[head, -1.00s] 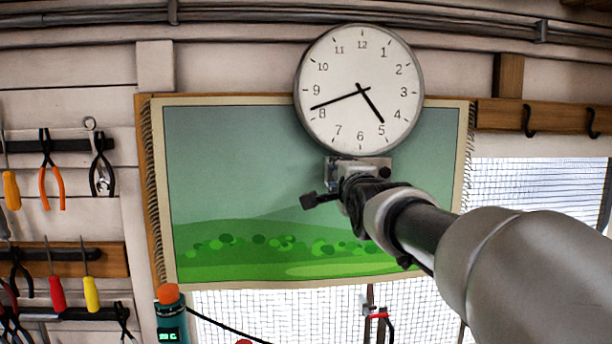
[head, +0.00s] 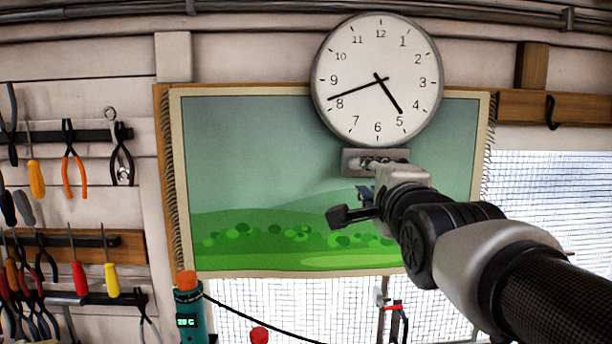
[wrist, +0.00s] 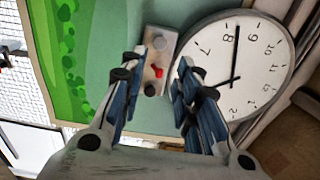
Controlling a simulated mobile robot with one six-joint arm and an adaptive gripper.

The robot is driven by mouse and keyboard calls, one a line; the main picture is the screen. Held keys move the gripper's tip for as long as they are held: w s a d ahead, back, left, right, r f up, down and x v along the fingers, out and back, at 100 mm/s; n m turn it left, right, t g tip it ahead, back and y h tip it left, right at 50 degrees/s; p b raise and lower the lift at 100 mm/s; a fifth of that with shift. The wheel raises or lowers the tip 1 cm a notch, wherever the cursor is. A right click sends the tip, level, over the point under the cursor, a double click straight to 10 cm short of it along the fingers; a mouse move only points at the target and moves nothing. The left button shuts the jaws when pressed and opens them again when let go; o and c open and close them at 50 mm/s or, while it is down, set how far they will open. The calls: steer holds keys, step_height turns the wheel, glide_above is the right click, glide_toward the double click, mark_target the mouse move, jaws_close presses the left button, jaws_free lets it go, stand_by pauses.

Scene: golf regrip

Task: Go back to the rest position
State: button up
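My gripper (head: 358,205) is in front of the wall, below the clock, with my arm reaching in from the lower right. In the wrist view its two blue-padded fingers (wrist: 157,72) stand apart with nothing held between them. A small grey metal bracket (wrist: 154,58) with a dark knob and a red spot shows beyond the fingertips. It also shows in the head view (head: 352,161), just under the clock and partly hidden by my gripper. The round white clock (head: 350,60) hangs above it and also shows in the wrist view (wrist: 262,65).
A green landscape hanging (head: 260,150) covers the wall behind my gripper. Pliers and screwdrivers hang on racks (head: 100,242) at the left. A teal device with an orange top (head: 190,310) stands below. A hook rail (head: 520,104) and mesh windows are at the right.

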steer(key=s+f+n+g+b, duration=0.1)
steer(key=s+f+n+g, duration=0.3)
steer(key=s+f, duration=0.6)
steer(key=s+f+n+g+b, duration=0.2)
steer(key=s+f+n+g, duration=0.3)
steer(key=f, duration=1)
steer(key=s+f+n+g+b, duration=0.2)
steer(key=s+f+n+g, duration=0.2)
steer(key=s+f+n, duration=0.5)
steer(key=s+f, duration=0.4)
steer(key=s, duration=0.1)
steer(key=shift+s, duration=0.3)
steer(key=shift+f, duration=0.1)
